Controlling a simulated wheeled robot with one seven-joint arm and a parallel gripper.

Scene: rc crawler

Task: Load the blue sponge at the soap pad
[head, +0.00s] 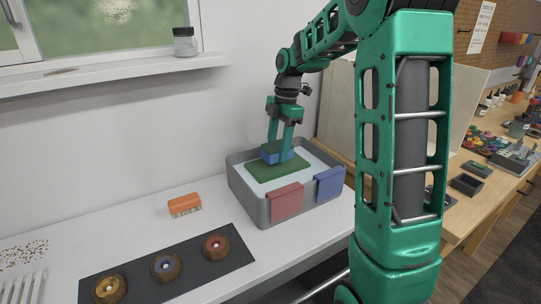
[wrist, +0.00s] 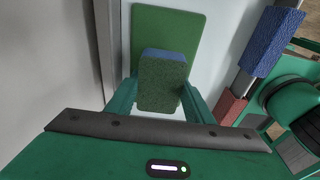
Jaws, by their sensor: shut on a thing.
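A blue sponge (head: 277,152) with a dark green face is between the fingers of my gripper (head: 279,146), over the grey tub. In the wrist view the sponge (wrist: 164,82) shows its green face and a blue edge, with a finger of my gripper (wrist: 160,96) on each side. My gripper is shut on it. The green soap pad (head: 278,168) lies inside the tub, right under the sponge; it also shows in the wrist view (wrist: 188,25). I cannot tell whether sponge and pad touch.
The grey tub (head: 246,187) stands on the white counter by the wall. A red cloth (head: 287,202) and a blue cloth (head: 330,184) hang over its front rim. A dark mat (head: 238,259) holds three round knobs.

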